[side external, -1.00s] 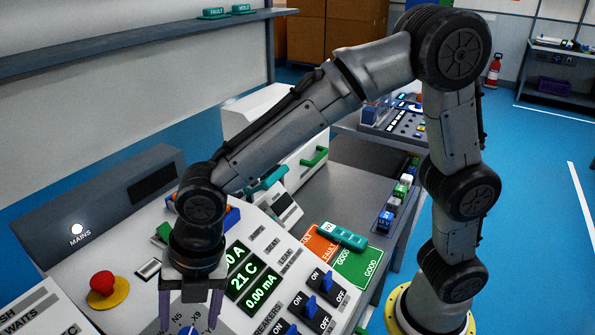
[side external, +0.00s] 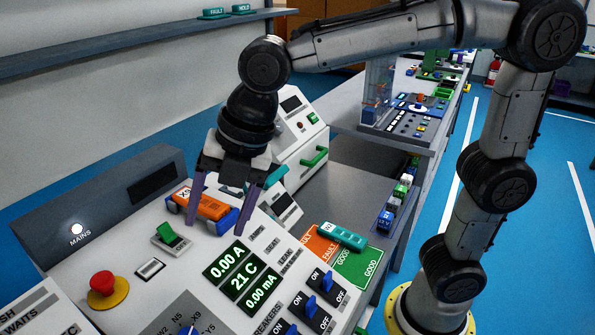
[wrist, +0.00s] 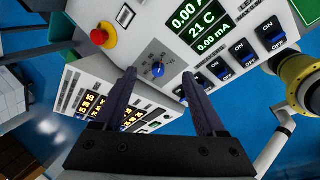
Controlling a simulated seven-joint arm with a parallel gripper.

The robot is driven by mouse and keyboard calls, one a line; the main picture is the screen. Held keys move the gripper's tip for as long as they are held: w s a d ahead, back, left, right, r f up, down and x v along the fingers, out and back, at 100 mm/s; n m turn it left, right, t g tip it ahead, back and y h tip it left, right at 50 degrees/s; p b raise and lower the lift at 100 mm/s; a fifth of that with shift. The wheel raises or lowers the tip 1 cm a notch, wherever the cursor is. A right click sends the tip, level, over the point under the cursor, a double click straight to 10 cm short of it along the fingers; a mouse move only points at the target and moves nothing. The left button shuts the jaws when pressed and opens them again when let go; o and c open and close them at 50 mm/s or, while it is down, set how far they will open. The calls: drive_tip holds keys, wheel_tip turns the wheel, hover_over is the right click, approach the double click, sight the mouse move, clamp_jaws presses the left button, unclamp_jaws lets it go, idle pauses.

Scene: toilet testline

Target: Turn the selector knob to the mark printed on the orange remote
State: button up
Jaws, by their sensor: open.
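The orange remote (side external: 214,209) lies in a blue holder on the sloped panel in the side view. A white label on its left end seems to read X9. My gripper (side external: 215,228) is open and empty, its fingers framing the remote in that view; contact cannot be told. The blue selector knob (side external: 187,331) is at the bottom edge, with printed marks around it, N5 among them. In the wrist view, the knob (wrist: 158,70) shows beyond and between my open fingertips (wrist: 160,77). Its pointer direction is too small to read, and the remote is out of that view.
A red emergency button (side external: 102,284) on a yellow base is at the panel's left. A green rocker switch (side external: 171,238) lies left of the remote. Displays (side external: 243,284) and blue breaker switches (side external: 311,305) are right of the knob.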

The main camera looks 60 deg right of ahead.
drive_tip(key=s+d+r+m+t, duration=0.1)
drive_tip(key=s+d+m, duration=0.1)
drive_tip(key=d+m, duration=0.2)
drive_tip(key=s+d+m+t+h, duration=0.1)
drive_tip(key=s+d+m, duration=0.2)
drive_tip(key=d, duration=0.5)
drive_tip(key=shift+s+d+r+m, duration=0.3)
drive_tip(key=shift+r+m, duration=0.1)
drive_tip(key=shift+m, duration=0.1)
drive_tip(key=s+d+f+m, duration=0.3)
drive_tip(key=s+m, duration=0.2)
drive_tip(key=m, duration=0.3)
drive_tip(key=s+d+f+m+h, duration=0.1)
drive_tip(key=s+d+f+m, duration=0.2)
drive_tip(key=m, duration=0.6)
drive_tip(key=shift+s+d+f, duration=0.15)
drive_tip(key=shift+s+f, duration=0.15)
drive_tip(key=shift+s, duration=0.55)
